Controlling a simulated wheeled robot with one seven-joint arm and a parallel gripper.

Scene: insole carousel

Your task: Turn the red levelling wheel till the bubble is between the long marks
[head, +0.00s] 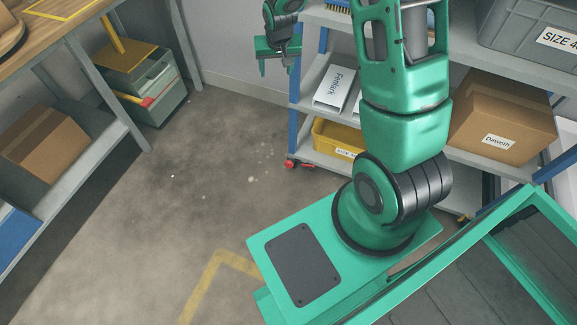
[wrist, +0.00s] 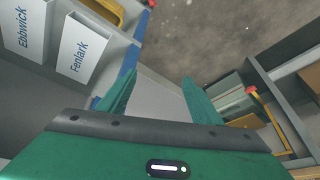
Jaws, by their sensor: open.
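My gripper (head: 278,66) hangs near the top middle of the head view, left of the shelf unit. Its two green fingers stand apart in the wrist view (wrist: 158,78), with nothing between them. Small red wheel-like parts (head: 290,163) sit at the foot of the shelf unit's blue post, below and apart from my gripper. I cannot tell whether one is the levelling wheel. I make out no bubble or long marks in either view.
The shelf unit (head: 310,146) holds white boxes (head: 335,88), a yellow bin (head: 338,138) and a cardboard box (head: 503,118). A workbench (head: 60,42) stands left, with a green toolbox (head: 155,92) beyond it. The floor (head: 210,165) between is clear.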

